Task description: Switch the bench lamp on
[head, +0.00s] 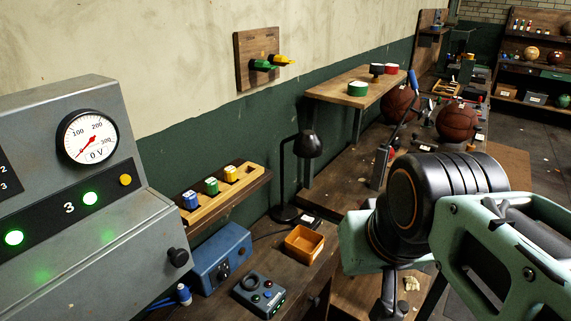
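The bench lamp (308,145) is black, with a bent neck and a round base, and stands on the dark wooden bench against the wall. Its shade points down and I see no glow under it. A small pale-topped piece (308,219) sits by its base; I cannot tell whether it is a switch. My arm fills the right side, in mint green and black. Dark parts at its lower end (389,296) may belong to my gripper, but I cannot make out its fingertips or any held thing. The arm is apart from the lamp, to its right.
An orange tray (304,244) and a button box (259,294) lie in front of the lamp. A blue box (221,257) stands to its left, under a shelf with coloured blocks (211,187). A grey meter cabinet (75,160) fills the left. Leather balls (458,121) lie farther back.

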